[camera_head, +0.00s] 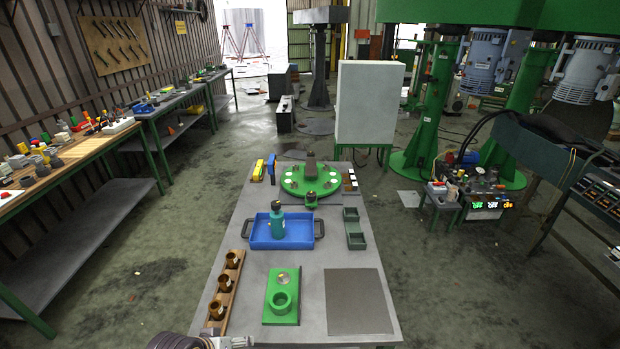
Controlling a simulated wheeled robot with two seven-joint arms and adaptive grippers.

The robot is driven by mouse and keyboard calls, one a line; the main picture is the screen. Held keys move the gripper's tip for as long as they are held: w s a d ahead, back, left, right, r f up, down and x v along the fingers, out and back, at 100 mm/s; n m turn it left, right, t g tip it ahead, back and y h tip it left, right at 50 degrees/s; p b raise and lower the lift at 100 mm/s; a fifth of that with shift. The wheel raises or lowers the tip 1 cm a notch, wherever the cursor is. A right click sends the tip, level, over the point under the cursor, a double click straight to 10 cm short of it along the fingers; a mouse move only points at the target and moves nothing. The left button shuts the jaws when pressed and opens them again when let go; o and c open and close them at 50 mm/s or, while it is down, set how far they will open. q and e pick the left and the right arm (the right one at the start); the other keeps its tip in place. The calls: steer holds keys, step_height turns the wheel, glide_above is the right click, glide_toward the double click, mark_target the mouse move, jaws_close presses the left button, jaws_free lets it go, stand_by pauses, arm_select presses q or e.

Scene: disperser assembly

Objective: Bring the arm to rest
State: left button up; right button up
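A grey worktable (225,270) stands in front of me. Part of my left arm (205,342) shows at the bottom edge, left of the table's middle. My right arm and gripper are out of view. A teal bottle-like part with a dark top (277,222) stands upright in a blue tray (300,243). A green fixture (271,312) with a ring sits near the front. A green round plate (325,190) with several small parts lies at the far end.
A wooden rack (220,318) with three brown cups lies along the left edge. A flat dark grey mat (358,300) at front right is bare. Side benches (75,160) line the left wall; green machinery stands behind right.

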arm_select(q)
steer(key=shift+s+a+m+g+y, duration=0.8)
steer(key=shift+s+a+m, duration=0.7)
steer(key=shift+s, duration=0.6)
step_height(320, 180, down, 38)
steer(key=s+g+b, duration=0.1)
steer(key=s+b, duration=0.2)
steer(key=b, duration=0.2)
steer(key=s+a+f+b, duration=0.2)
steer(key=s+f, duration=0.9)
steer(key=f, duration=0.1)
steer(key=s+a+f+g+b, duration=0.1)
steer(key=s+a+f+b, duration=0.2)
steer(key=s+f, duration=0.7)
steer(key=shift+s+f+m, duration=0.3)
steer(key=shift+s+f, duration=0.05)
steer(key=shift+f, duration=0.9)
